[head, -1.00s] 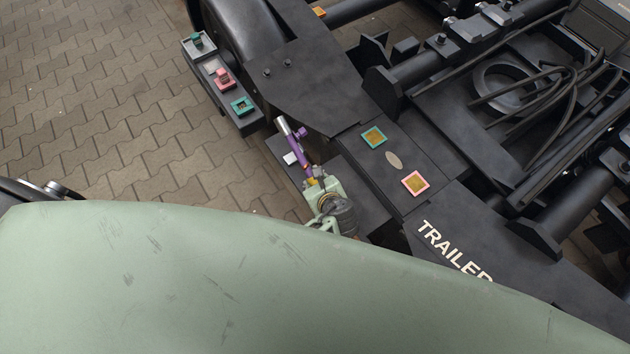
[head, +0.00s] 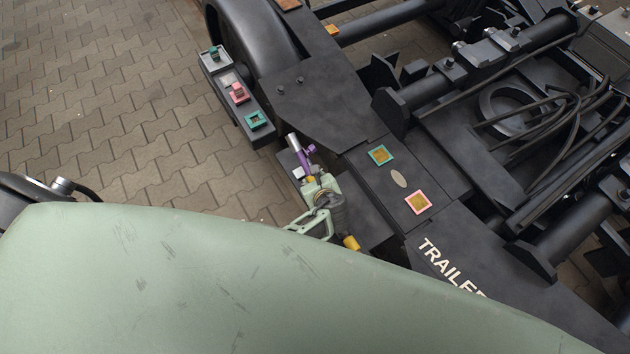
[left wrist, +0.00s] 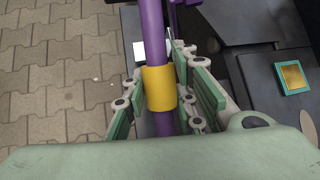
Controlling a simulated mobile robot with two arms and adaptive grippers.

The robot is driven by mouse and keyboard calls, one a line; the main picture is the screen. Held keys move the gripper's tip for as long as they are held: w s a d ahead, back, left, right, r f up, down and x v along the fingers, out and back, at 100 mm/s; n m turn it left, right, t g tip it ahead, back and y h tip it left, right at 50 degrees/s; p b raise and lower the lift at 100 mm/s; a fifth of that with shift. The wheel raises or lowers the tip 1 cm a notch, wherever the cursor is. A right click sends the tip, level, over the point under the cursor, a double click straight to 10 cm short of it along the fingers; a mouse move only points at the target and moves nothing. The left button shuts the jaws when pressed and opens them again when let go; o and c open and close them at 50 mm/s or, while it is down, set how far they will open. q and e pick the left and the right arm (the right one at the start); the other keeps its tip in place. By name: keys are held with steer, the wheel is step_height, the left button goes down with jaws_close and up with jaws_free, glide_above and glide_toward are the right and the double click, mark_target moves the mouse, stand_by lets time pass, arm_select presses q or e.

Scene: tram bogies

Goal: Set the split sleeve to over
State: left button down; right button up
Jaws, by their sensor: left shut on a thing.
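A yellow band (left wrist: 160,88), which looks like the sleeve, sits around a purple bar (left wrist: 153,24) in the left wrist view. My left gripper (head: 312,183) is shut on the yellow band, with its green-padded fingers on both sides. In the head view the purple bar (head: 304,160) runs from my gripper up to a silver end (head: 292,142), with a small purple knob (head: 311,149) beside it. A yellow piece (head: 351,243) shows below my gripper. Any split in the band is hidden or too small to tell. My right gripper is out of view.
A dark box with green and pink switches (head: 238,93) stands at the upper left. A dark frame marked TRAILER (head: 450,268) lies to the right, with a teal-edged plate (head: 380,154) and a pink-edged plate (head: 418,202). Paving (head: 110,120) is open at left.

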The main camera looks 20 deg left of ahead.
arm_select(q)
steer(key=c, duration=1.7)
jaws_free()
steer(key=shift+w+a+r, duration=0.2)
steer(key=o, duration=0.3)
steer(key=shift+s+d, duration=0.1)
steer(key=v, duration=1.2)
steer(key=shift+f, duration=0.1)
